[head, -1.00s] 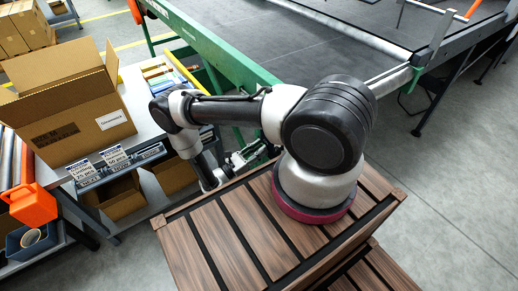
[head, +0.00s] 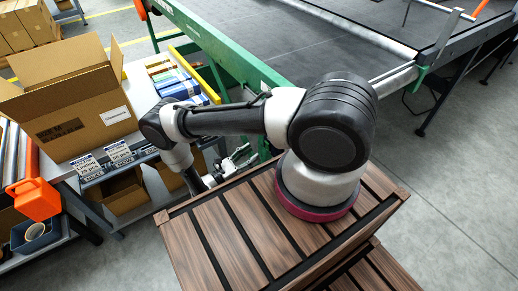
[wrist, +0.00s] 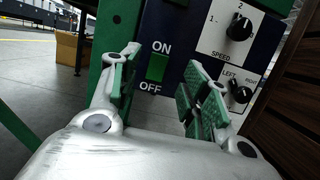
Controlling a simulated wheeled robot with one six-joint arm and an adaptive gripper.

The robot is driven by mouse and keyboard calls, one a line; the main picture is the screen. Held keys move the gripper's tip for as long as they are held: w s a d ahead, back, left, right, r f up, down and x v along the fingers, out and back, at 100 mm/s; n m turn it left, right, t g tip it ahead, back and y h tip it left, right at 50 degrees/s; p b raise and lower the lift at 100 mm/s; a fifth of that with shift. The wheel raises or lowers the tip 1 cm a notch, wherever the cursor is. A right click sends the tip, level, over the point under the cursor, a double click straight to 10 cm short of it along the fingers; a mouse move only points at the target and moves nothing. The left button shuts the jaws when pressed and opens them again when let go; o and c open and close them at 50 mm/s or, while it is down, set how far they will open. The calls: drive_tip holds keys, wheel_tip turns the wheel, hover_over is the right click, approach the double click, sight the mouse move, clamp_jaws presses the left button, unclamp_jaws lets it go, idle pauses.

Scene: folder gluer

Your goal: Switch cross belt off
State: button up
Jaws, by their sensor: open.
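A dark blue control panel (wrist: 178,37) faces me in the wrist view. On it is a green rocker switch (wrist: 157,68), with ON printed above and OFF below. I cannot tell which way the rocker is pressed. My gripper (wrist: 158,82) is open and empty. Its fingers stand to the left and right of the switch in the picture, and I see no contact. In the head view my gripper (head: 238,162) is low beside the green machine frame (head: 215,55), partly hidden by my arm. The panel cannot be made out in the head view.
A speed knob (wrist: 239,27) and a LEFT/RIGHT knob (wrist: 240,93) sit right of the switch, the lower one close to the right finger. A bench (head: 140,88) with an open cardboard box (head: 70,95) stands at left. The dark belt (head: 290,55) lies behind.

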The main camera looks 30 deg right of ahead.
drive_tip(key=v, duration=0.6)
idle(0.3)
drive_tip(key=s+d+m+g+y, duration=0.1)
drive_tip(key=s+d+g+y, duration=0.1)
drive_tip(key=s+d+g, duration=0.3)
drive_tip(key=a+r+m+g+y, duration=0.15)
drive_tip(key=r+m+y, duration=0.3)
drive_tip(key=r, duration=0.65)
drive_tip(key=a+r+m+y, duration=0.25)
drive_tip(key=r+y, duration=0.25)
drive_tip(key=r, duration=0.6)
drive_tip(key=a+r+m+g+y, duration=0.15)
drive_tip(key=r+m+y, duration=0.25)
drive_tip(key=r, duration=0.6)
drive_tip(key=s+d+r+m+t+y, duration=0.1)
drive_tip(key=s+d+r+m+t, duration=0.1)
drive_tip(key=r, duration=0.6)
drive_tip(key=s+d+r+m+t+y, duration=0.2)
drive_tip(key=s+d+r+t, duration=0.2)
drive_tip(key=r, duration=0.4)
drive_tip(key=s+d+r+m+t+y, duration=0.2)
drive_tip(key=s+r+t, duration=0.3)
drive_tip(key=r, duration=0.4)
drive_tip(key=shift+d+t, duration=0.3)
drive_tip(key=shift+d, duration=0.4)
